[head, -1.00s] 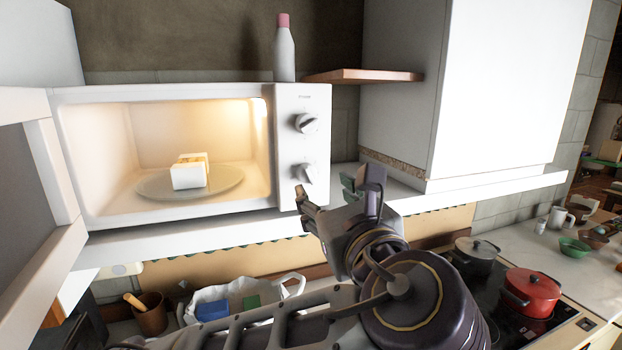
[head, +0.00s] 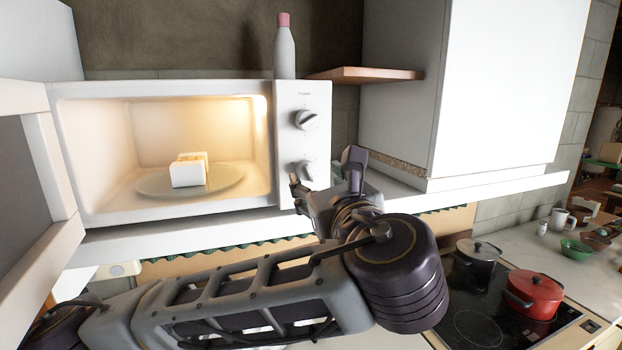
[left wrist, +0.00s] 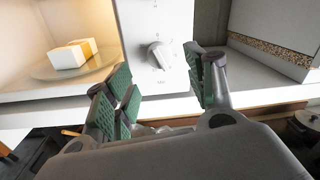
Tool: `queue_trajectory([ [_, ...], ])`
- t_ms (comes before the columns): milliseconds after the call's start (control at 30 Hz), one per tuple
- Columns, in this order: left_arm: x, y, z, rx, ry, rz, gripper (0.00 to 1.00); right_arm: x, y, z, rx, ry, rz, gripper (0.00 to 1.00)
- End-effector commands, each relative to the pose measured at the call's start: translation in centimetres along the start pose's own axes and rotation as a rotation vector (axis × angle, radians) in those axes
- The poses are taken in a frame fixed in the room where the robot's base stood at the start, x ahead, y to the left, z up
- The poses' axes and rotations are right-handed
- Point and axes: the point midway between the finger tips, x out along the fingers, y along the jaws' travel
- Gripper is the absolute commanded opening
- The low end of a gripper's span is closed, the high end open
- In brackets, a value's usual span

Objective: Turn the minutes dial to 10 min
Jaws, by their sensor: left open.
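A white microwave (head: 165,91) has its door open at the left. Its right-hand panel carries an upper dial (head: 306,120) and a lower dial (head: 306,170). The labels are too small to read, so I cannot tell by print which is the minutes dial. My left gripper (head: 326,175) is open and empty just in front of the lower part of the panel. In the left wrist view, the lower dial (left wrist: 158,56) shows beyond and between the spread green-padded fingers (left wrist: 160,80), apparently apart from them. Its pointer stands tilted. My right gripper is not in view.
A white and yellow block (head: 188,171) lies on the glass plate in the lit microwave. A bottle (head: 284,50) stands on top. A wooden shelf (head: 362,74) and white cabinet (head: 500,85) are at the right. A red pot (head: 533,296) stands on the hob below.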

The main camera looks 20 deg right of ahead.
Motion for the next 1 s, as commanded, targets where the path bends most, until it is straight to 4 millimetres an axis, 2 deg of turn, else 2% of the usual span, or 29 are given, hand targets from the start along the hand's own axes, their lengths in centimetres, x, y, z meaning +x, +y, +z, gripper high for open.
queue_trajectory([
  [300, 3.8, 0.1, 0.0, -0.001, 0.002, 0.004, 0.55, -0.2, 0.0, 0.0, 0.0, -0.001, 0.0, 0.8],
  [500, 5.3, 0.1, 0.1, 0.0, 0.001, 0.002, 0.55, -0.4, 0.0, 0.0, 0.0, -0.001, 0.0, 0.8],
  [900, 5.7, 0.1, 0.0, 0.0, 0.001, 0.002, 0.55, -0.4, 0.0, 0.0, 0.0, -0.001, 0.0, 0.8],
  [1000, 5.7, 0.1, 0.0, 0.0, 0.001, 0.001, 0.43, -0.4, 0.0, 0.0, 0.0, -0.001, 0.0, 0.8],
])
